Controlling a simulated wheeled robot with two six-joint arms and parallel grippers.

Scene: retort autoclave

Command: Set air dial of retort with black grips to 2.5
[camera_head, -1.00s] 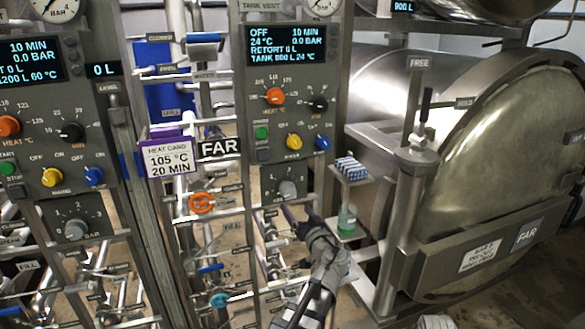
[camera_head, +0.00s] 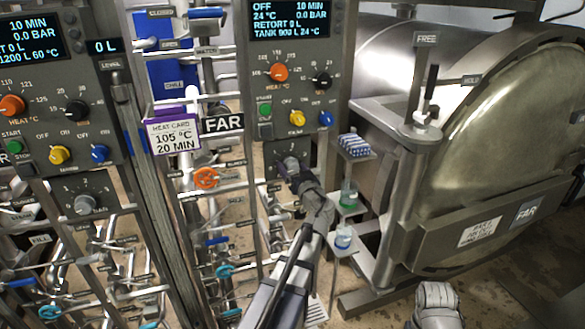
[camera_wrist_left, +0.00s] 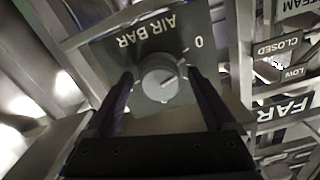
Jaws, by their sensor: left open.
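The air dial (camera_wrist_left: 160,76) is a round grey knob on a dark plate lettered AIR BAR, upside down in the left wrist view. A 0 is printed at its upper right; I cannot read the setting surely. In the head view the dial's plate (camera_head: 270,170) hangs below the far control panel (camera_head: 293,75), and my gripper partly covers the knob. My left gripper (camera_head: 290,165) is open in front of the dial. In the left wrist view its two dark fingers (camera_wrist_left: 160,95) stand on either side of the knob, apart from it as far as shows.
The far retort (camera_head: 480,170) stands at the right, with a black-gripped lever (camera_head: 430,82). A small shelf with bottles (camera_head: 347,192) is close right of my gripper. Pipes and valves, including an orange handwheel (camera_head: 206,178), crowd the left. A similar panel (camera_head: 60,100) stands farther left.

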